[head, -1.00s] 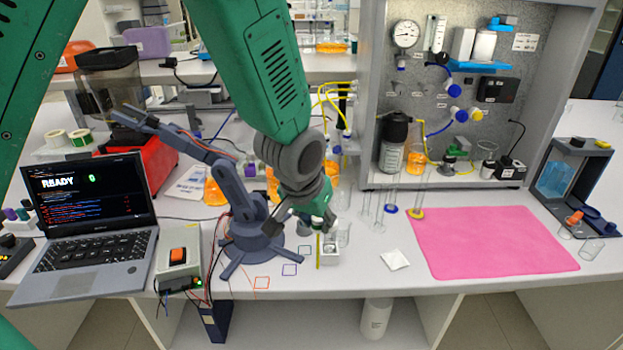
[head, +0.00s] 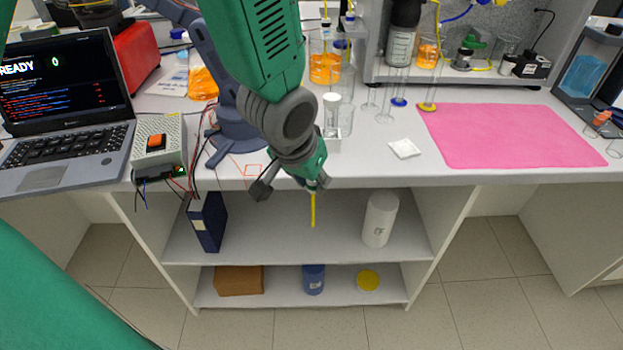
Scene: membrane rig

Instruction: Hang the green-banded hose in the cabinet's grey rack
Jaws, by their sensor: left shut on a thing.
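My left gripper (head: 317,186) is shut on a thin yellow hose (head: 313,210). The hose hangs straight down below the fingertips, in front of the bench's front edge in the picture. Its upper part is hidden by the gripper, and I cannot make out a green band on it. The grey cabinet (head: 478,74) stands at the back right of the bench, cut off by the top of the picture. I cannot make out its grey rack. Other yellow tubing (head: 436,22) shows inside the cabinet. My right gripper is not in view.
The laptop (head: 65,110) and a switch box (head: 159,148) are to the left. A pink mat (head: 510,135) lies at right. The shelf (head: 270,240) below holds a white bottle (head: 379,220).

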